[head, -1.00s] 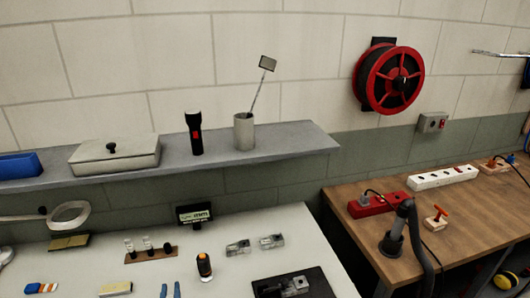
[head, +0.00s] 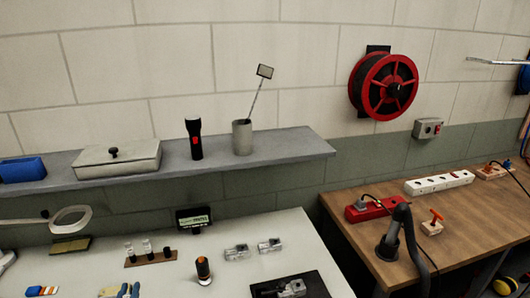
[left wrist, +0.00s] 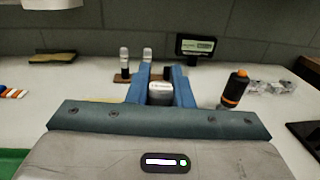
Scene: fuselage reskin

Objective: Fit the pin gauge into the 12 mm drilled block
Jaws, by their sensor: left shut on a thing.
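My left gripper (head: 130,291) shows at the bottom edge of the head view, low over the light bench. In the left wrist view its blue fingers (left wrist: 161,88) are shut on a small silvery piece (left wrist: 161,92) with a rounded end. I cannot tell surely whether this is the pin gauge. Several small upright pieces (head: 147,248), some pale-topped and some dark, stand in a brown rack (head: 150,261) beyond the fingers. Two clear or metallic blocks (head: 237,250) (head: 270,245) lie to the right, and another metal block (head: 293,288) sits on a black plate. No 12 mm marking is legible. My right gripper is not in view.
An orange-and-black upright piece (head: 203,269) stands right of the rack. A small readout (head: 194,217) is behind it. A magnifier (head: 70,219), a yellowish block (head: 108,292) and a striped piece (head: 42,291) are at left. A grey shelf (head: 270,150) overhangs the bench's back.

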